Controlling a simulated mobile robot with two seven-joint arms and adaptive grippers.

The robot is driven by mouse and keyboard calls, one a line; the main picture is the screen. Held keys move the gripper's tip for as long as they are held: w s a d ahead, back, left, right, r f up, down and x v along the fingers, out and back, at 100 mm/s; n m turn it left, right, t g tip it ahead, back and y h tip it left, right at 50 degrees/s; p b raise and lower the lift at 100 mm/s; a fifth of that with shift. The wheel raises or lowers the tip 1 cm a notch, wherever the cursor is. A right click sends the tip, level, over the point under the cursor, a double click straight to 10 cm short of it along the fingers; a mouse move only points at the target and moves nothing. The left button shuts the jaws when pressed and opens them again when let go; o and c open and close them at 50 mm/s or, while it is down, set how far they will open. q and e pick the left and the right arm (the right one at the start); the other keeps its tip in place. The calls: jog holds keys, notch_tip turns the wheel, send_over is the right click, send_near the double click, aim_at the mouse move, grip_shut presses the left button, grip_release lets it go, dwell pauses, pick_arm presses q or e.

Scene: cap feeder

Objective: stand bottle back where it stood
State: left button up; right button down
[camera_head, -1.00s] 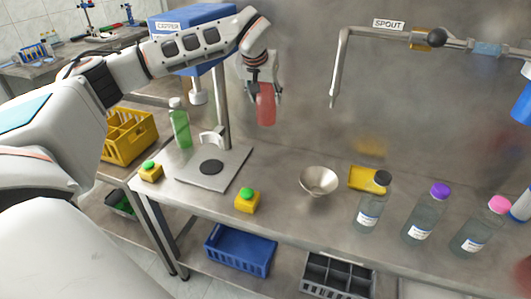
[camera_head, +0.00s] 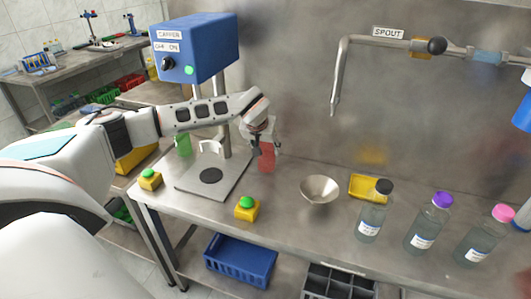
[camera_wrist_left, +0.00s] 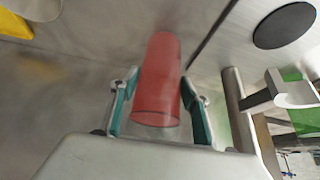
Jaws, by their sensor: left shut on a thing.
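A red bottle (camera_head: 267,157) is held by my left gripper (camera_head: 264,143), behind and to the right of the capper's base plate (camera_head: 188,183). In the left wrist view the red bottle (camera_wrist_left: 160,80) lies between the two teal fingers of the gripper (camera_wrist_left: 160,105). In the head view the bottle's lower end is near the bench top (camera_head: 290,215); I cannot tell whether it touches. A green bottle (camera_head: 183,144) stands left of the capper, partly hidden by my arm. My right gripper is not in view.
The blue capper head (camera_head: 195,48) stands above its base plate. A metal bowl (camera_head: 319,189), a yellow tray (camera_head: 362,187) and three capped bottles, one with a purple cap (camera_head: 441,200), are to the right. Yellow boxes with green buttons (camera_head: 247,208) sit near the front edge.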

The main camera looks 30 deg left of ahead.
pick_arm(q)
jog(key=shift+f, duration=0.85)
jog(key=shift+f, duration=0.15)
jog(key=o, duration=1.8)
jog(key=shift+f, duration=0.1)
jog(key=shift+c, duration=0.2)
jog(key=shift+s+r, duration=0.1)
jog(key=shift+r, duration=0.35)
jog(key=v, duration=1.1)
jog(key=shift+r, duration=0.15)
jog(key=shift+s+d, duration=0.15)
jog(key=shift+d, duration=0.1)
